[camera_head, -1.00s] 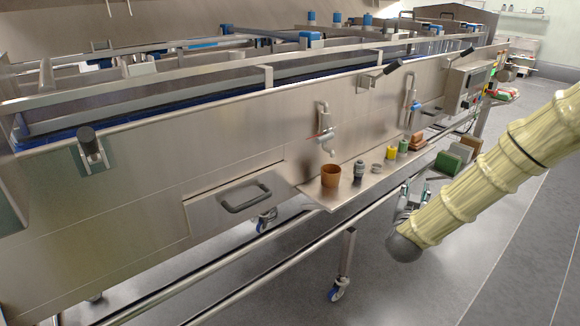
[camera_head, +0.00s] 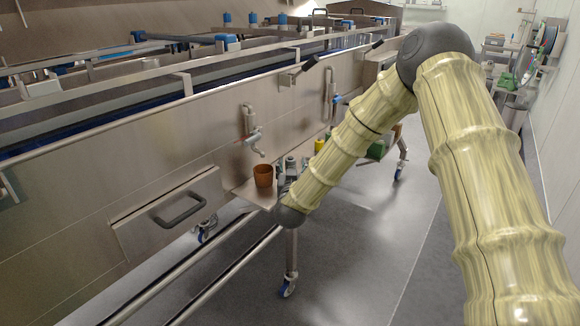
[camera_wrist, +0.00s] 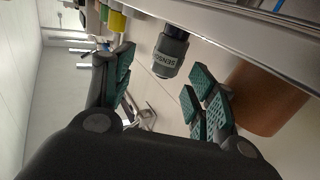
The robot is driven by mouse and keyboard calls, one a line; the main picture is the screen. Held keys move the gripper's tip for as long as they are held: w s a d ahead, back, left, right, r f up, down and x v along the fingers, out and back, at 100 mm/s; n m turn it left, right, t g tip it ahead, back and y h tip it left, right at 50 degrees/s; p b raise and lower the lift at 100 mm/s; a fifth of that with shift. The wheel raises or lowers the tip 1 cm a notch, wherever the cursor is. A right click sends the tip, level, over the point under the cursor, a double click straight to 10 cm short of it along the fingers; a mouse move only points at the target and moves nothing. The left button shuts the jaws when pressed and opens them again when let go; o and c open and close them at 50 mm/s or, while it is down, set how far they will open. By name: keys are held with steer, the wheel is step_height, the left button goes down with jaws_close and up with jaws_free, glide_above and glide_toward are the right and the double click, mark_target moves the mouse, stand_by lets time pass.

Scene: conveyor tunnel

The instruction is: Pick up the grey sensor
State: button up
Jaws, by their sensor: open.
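The grey sensor (camera_wrist: 170,52) shows in the wrist view as a dark grey cylinder with a "SENSOR" label, ahead of my gripper (camera_wrist: 160,95). My gripper is open, with green ridged finger pads on both sides, and nothing is between them. The sensor lies beyond the fingertips, roughly in line with the gap, apart from the pads. In the head view my gripper (camera_head: 288,168) is at the small metal shelf, right of the brown pot; the sensor is hard to make out there behind my arm.
The brown pot (camera_head: 263,175) stands close to the gripper on the shelf (camera_head: 243,190); it also shows in the wrist view (camera_wrist: 262,98) beside the right pads. A yellow item (camera_wrist: 116,22) is beyond the left fingers. A tap (camera_head: 254,140) hangs above the shelf.

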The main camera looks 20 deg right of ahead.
mark_target(291, 164)
steer(key=shift+a+f+p+x, duration=0.1)
steer(key=shift+a+p+x, duration=0.1)
steer(key=shift+x, duration=1)
steer(key=shift+a+f+p+x, duration=0.1)
steer(key=shift+p+x, duration=0.1)
steer(key=shift+x, duration=0.95)
steer(key=shift+w, duration=0.1)
steer(key=c, duration=1.2)
